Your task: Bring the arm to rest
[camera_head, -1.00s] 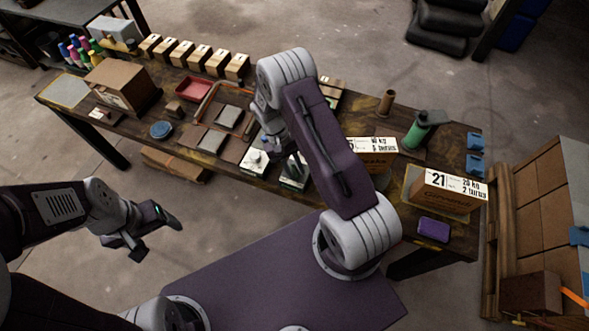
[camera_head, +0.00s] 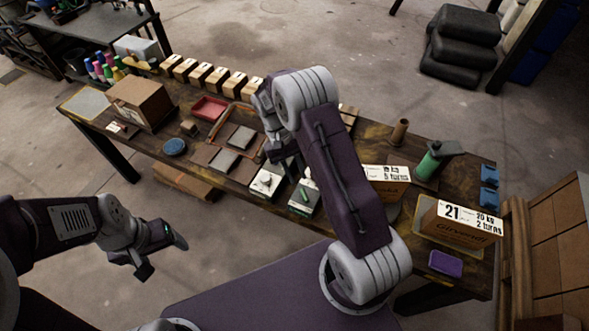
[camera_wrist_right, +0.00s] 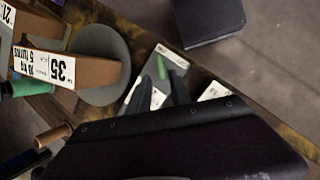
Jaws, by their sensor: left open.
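My right arm reaches over the workbench (camera_head: 250,208) in the head view. Its gripper (camera_head: 287,165) hangs above the bench's front edge, beside two small white-labelled trays (camera_head: 267,182). In the right wrist view the two dark fingers (camera_wrist_right: 162,88) stand apart with nothing clearly held between them. A green piece (camera_wrist_right: 172,58) on one tray lies beyond the tips; it also shows in the head view (camera_head: 305,196). My left gripper (camera_head: 163,254) is open and empty over the bare floor, left of my purple base top.
A box marked 21 (camera_head: 462,224), a purple block (camera_head: 446,263) and a green cylinder (camera_head: 427,166) stand at the bench's right. A cardboard box (camera_head: 138,100), several small boxes (camera_head: 218,78) and a red tray (camera_head: 208,108) are at the left. Open floor lies left of the bench.

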